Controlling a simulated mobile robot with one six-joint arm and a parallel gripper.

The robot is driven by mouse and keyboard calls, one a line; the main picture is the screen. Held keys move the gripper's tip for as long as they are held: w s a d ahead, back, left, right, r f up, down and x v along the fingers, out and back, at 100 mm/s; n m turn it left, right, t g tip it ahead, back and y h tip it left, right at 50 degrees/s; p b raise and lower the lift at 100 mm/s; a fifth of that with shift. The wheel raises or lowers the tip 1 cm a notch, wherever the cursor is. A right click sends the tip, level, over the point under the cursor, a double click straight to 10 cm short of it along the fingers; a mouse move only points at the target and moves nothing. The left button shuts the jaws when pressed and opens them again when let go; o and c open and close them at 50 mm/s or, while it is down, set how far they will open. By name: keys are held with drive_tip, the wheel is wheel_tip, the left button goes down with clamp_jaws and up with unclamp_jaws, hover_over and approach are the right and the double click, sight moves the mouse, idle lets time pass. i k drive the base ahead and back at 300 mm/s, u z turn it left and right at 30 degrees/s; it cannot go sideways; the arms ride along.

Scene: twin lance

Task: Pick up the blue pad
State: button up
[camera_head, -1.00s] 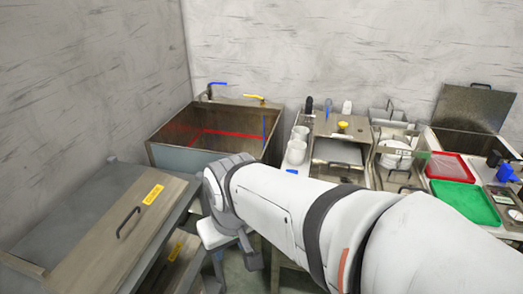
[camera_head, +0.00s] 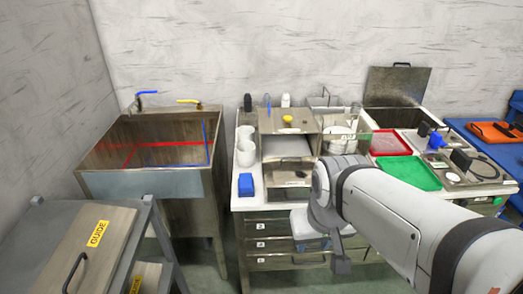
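The blue pad (camera_head: 246,185) is a small blue block on the white counter top, near its front left edge, in front of two white cups. It is fully in view, with nothing on it. My gripper (camera_head: 340,262) hangs at the end of my white arm, in front of the drawers, to the right of the pad and clear of it. Its fingers are small and partly hidden by the wrist, so I cannot tell if they are open or shut.
White cups (camera_head: 246,153) stand behind the pad, and a metal box (camera_head: 288,172) stands to its right. A steel sink (camera_head: 150,184) is to the left. A cabinet marked GUIDE (camera_head: 110,222) is at front left. Red (camera_head: 389,143) and green (camera_head: 408,172) trays lie farther right.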

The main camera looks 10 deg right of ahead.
sight(246, 185)
drive_tip(key=i, duration=1)
drive_tip(key=z, duration=0.05)
